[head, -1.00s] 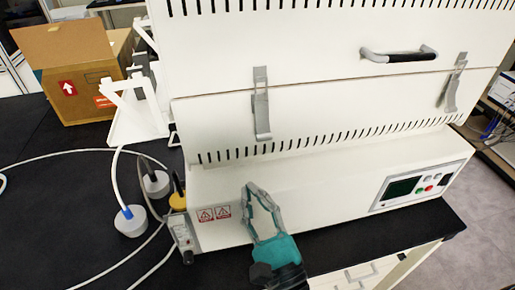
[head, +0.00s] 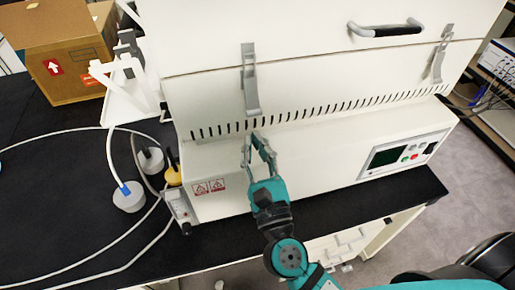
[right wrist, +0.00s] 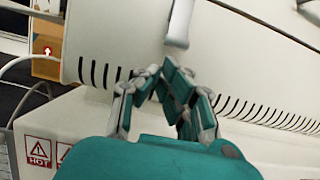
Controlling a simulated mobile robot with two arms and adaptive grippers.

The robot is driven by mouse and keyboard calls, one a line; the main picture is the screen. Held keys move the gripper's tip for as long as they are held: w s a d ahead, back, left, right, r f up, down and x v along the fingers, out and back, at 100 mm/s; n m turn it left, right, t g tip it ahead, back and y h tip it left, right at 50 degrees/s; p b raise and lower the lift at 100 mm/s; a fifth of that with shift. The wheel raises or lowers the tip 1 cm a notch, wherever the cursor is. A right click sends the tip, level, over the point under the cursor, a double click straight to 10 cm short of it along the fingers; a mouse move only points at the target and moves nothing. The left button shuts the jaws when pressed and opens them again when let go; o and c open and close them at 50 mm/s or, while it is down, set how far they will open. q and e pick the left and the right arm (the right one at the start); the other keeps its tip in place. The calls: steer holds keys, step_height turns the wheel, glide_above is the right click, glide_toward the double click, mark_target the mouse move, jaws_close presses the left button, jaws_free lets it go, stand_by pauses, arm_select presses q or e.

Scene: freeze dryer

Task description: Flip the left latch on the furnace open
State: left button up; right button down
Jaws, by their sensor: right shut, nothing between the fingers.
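The furnace (head: 310,140) is a large white box with a slotted lower edge. Its left latch (head: 250,80) is a grey metal strip hanging down the front, its lower end near the slots. The latch's lower end also shows at the top of the right wrist view (right wrist: 180,25). My right gripper (head: 256,139) is shut and empty, just below the latch's lower end. In the right wrist view its fingertips (right wrist: 164,72) come together just under the latch, with no clear contact visible. My left gripper is not in view.
A right latch (head: 440,58) and a dark-gripped handle (head: 387,29) are on the furnace front. A control panel (head: 403,156) is at lower right. Cables, a cardboard box (head: 62,60) and a white stand (head: 125,85) are on the left of the black table (head: 50,200).

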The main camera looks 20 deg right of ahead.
mark_target(244, 109)
steer(key=p+x, duration=0.1)
steer(key=x, duration=0.3)
steer(key=shift+r+p, duration=0.15)
steer(key=shift+p, duration=0.15)
steer(key=shift+w, duration=0.5)
steer(key=shift+s+a, duration=0.1)
